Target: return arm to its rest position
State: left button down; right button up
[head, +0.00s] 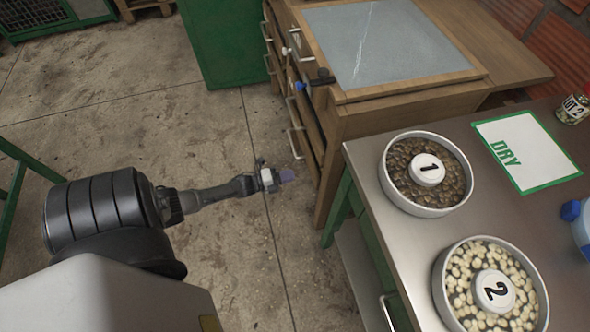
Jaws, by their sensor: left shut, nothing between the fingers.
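My left arm comes in from the lower left and reaches right over the concrete floor. Its gripper (287,176) is shut and empty, in the air left of the steel table and in front of the wooden drawer cabinet. It looks apart from both. My right gripper does not show.
The wooden cabinet (410,102) has drawer fronts and handles facing my left arm. The steel table (400,235) holds bowl 1 (388,194) with dark beans, bowl 2 (441,290) with pale beans, and a DRY card (527,151). A green panel (225,40) stands behind. Floor (110,110) beyond the arm is clear.

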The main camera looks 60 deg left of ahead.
pick_arm(q)
jog(key=p+v, duration=0.1)
jog(key=v, duration=0.6)
jog(key=shift+s, duration=0.25)
jog(key=shift+w, duration=0.1)
